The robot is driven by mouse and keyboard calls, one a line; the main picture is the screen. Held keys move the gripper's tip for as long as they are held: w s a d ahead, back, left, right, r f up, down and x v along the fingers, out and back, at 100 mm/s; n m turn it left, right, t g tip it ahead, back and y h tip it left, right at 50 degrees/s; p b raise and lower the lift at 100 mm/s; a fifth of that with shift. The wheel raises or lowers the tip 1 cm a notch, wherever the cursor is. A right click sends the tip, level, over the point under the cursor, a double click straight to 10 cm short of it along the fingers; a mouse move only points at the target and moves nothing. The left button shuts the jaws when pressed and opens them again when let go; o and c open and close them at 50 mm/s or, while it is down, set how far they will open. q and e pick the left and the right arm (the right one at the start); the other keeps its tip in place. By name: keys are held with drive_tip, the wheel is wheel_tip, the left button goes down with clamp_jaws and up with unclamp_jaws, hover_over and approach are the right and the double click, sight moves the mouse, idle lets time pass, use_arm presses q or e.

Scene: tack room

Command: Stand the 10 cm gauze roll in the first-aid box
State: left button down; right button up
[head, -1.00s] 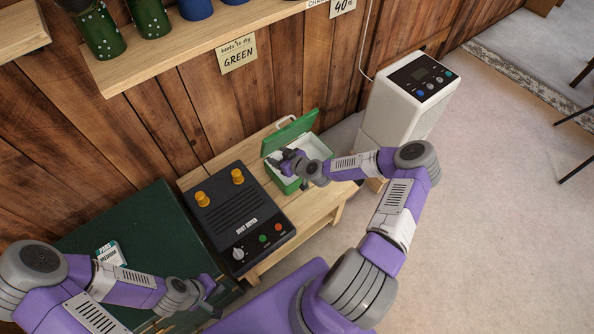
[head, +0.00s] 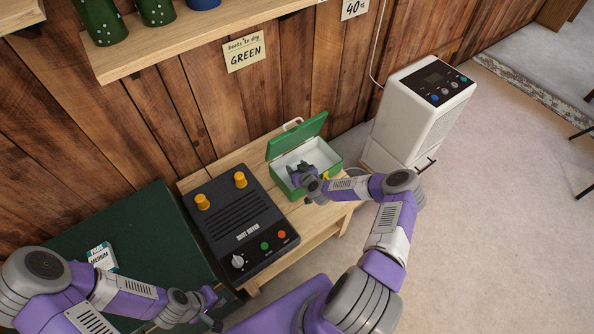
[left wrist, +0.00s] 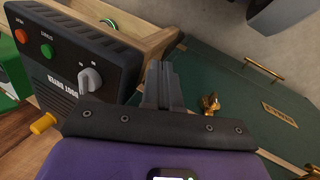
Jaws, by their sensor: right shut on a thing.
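The green first-aid box (head: 325,161) stands on the wooden bench with its lid (head: 297,134) raised and its white inside showing. My right gripper (head: 297,171) is over the near part of the box's opening, pointing into it. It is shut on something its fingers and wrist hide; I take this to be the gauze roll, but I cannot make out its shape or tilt. My left gripper (head: 220,302) is low at the front left, apart from the box. In the left wrist view its fingers (left wrist: 162,82) are together and empty.
A black boot dryer (head: 240,222) with orange pegs stands on the bench (head: 318,232) left of the box. A dark green chest (head: 130,230) is further left, with a card (head: 102,257) on it. A white appliance (head: 415,105) stands right of the bench. A shelf (head: 185,35) overhangs behind.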

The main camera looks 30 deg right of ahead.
drive_tip(key=shift+f, duration=0.15)
drive_tip(key=shift+f, duration=0.1)
drive_tip(key=shift+f, duration=0.15)
drive_tip(key=o, duration=1)
drive_tip(key=shift+o, duration=0.2)
drive_tip(key=p+v, duration=0.4)
drive_tip(key=v, duration=0.8)
drive_tip(key=shift+p, duration=0.3)
